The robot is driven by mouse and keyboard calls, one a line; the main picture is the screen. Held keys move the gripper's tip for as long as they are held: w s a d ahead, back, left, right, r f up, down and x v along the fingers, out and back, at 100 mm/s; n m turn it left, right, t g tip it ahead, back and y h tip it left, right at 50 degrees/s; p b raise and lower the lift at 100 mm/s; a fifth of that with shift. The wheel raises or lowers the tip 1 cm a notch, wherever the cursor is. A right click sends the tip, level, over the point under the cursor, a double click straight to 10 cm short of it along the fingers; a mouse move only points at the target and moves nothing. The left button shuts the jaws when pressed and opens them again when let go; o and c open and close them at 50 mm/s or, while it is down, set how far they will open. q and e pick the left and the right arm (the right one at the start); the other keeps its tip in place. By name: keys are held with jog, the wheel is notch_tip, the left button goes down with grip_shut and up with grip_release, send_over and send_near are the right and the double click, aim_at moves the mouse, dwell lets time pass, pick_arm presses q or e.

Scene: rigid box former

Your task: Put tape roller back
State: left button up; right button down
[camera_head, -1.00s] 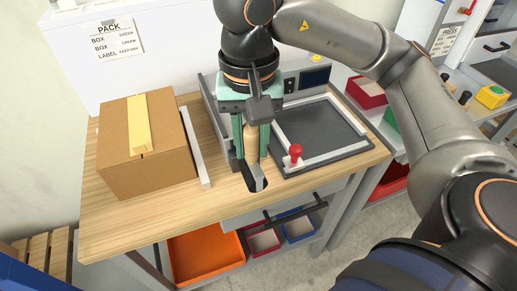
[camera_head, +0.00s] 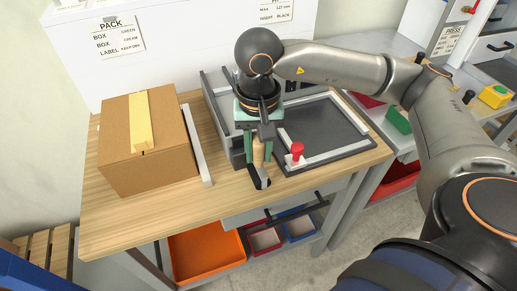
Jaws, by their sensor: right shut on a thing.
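My right gripper (camera_head: 259,157) is over the table, left of the dark tray, and points down. It is shut on the tape roller, whose tan handle (camera_head: 258,150) shows between the green fingers. The roller's dark and grey lower end (camera_head: 261,182) sticks out below the fingertips, close to the table top. I cannot tell whether it touches the wood. A closed brown box (camera_head: 168,158) with yellow tape down its top and upper front stands on the left of the table. My left gripper is not in view.
A dark tray (camera_head: 318,129) with a light rim and a red knob (camera_head: 298,150) lies right of the gripper. A light rail (camera_head: 196,145) runs beside the box. The front of the wooden table (camera_head: 150,222) is clear. An orange bin (camera_head: 207,256) is below.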

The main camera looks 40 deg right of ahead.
jog(key=shift+f+b, duration=0.2)
jog(key=shift+b, duration=0.1)
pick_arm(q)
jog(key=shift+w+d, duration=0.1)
pick_arm(e)
jog(key=c, duration=0.6)
grip_release()
jog(key=shift+r, duration=0.1)
jog(key=shift+r+p, duration=0.3)
jog(key=shift+p, duration=0.2)
notch_tip(320, 180, up, 11)
jog(key=shift+f+p, duration=0.1)
jog(key=shift+p, duration=0.35)
jog(key=shift+r, duration=0.45)
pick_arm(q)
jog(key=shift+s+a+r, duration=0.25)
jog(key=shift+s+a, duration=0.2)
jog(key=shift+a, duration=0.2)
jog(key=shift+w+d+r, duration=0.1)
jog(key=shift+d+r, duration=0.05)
